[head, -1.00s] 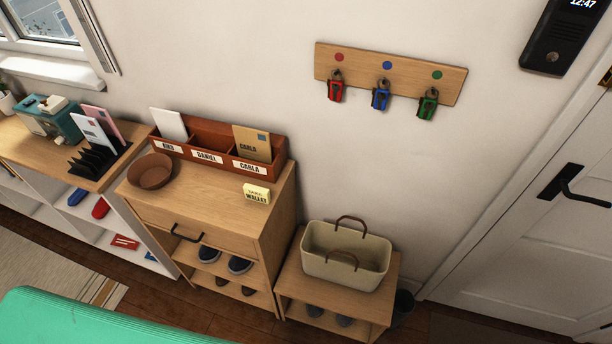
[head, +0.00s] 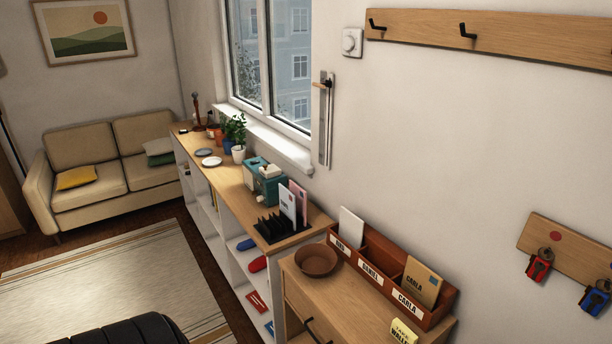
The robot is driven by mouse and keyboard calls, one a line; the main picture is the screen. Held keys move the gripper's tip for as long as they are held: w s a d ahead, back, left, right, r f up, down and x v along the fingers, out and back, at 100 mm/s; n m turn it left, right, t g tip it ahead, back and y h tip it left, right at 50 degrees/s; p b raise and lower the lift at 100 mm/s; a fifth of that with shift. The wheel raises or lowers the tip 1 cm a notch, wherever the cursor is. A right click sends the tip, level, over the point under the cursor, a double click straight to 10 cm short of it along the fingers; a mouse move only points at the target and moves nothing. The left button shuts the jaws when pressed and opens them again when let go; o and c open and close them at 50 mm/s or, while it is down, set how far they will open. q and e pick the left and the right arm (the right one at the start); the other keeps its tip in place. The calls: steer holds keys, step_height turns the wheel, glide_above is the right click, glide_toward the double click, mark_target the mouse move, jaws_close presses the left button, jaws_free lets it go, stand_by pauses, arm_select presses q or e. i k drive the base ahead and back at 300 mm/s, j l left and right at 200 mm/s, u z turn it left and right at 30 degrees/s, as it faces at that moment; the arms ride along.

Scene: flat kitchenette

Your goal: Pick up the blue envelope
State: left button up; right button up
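No envelope in view is plainly blue. A pale, bluish-white envelope (head: 287,204) stands upright in a black slotted rack (head: 272,229) at the near end of the long wooden-topped shelf. A pink envelope (head: 299,198) stands behind it in the same rack. A white envelope (head: 350,227) and a tan envelope (head: 421,284) marked CARLA stand in the brown sorter (head: 370,270) to the right. Neither of my grippers is in view.
A teal toaster-like appliance (head: 262,182) stands behind the rack. A brown bowl (head: 316,261) sits on the wooden cabinet in front of the sorter. Potted plants, a window and a beige sofa (head: 110,165) are farther back. The striped rug (head: 110,275) leaves open floor at left.

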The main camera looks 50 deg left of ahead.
mark_target(287, 199)
steer(key=u, duration=1.65)
steer(key=i+j+z, duration=0.15)
steer(key=j, duration=0.25)
steer(key=i+j+z, duration=0.15)
steer(key=j, duration=0.3)
steer(key=j+z, duration=0.15)
steer(key=j, duration=0.25)
